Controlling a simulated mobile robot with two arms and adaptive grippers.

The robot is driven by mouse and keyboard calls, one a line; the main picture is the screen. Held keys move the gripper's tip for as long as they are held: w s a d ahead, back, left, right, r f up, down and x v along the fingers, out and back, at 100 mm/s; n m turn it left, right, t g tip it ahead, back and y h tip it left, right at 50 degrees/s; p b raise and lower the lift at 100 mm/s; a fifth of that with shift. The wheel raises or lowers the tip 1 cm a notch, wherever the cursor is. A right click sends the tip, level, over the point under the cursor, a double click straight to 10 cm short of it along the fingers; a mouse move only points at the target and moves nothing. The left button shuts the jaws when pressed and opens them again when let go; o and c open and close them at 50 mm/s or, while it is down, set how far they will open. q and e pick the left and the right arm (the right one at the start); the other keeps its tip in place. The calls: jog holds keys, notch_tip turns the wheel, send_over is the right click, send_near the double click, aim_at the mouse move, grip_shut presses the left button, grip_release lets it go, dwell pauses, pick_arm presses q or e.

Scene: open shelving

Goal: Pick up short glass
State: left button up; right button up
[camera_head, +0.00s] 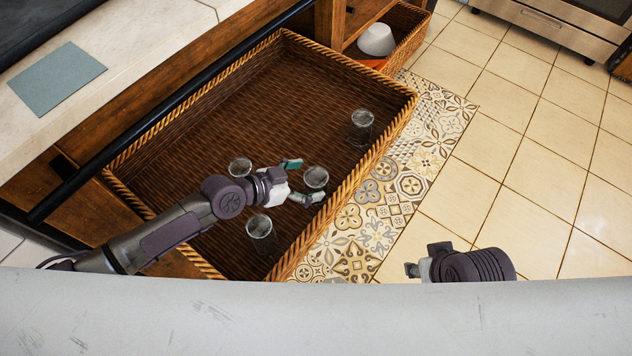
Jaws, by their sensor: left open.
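Several clear glasses stand in a large wicker basket (330,66). One short glass (316,177) is right by the fingertips of my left gripper (298,180), which is open with one finger on the far side and one on the near side. I cannot tell whether the fingers touch it. Another glass (240,167) stands left of the gripper, and one (261,230) is nearer to me. A taller-looking glass (361,126) stands toward the far right corner. My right gripper (412,270) is low over the tiled floor, partly hidden; its fingers are unclear.
The basket's raised woven rim surrounds the glasses. A dark rail (150,125) runs along its left side, beside a pale counter (130,45) with a blue-grey mat (57,79). A smaller basket with a white bowl (377,39) is at the back. Open tiled floor (520,160) lies right.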

pick_arm(q)
jog(key=shift+x, duration=1.55)
jog(key=shift+a, duration=0.1)
jog(key=c, duration=1.1)
jog(key=shift+c, duration=1.4)
jog(key=shift+r, duration=0.1)
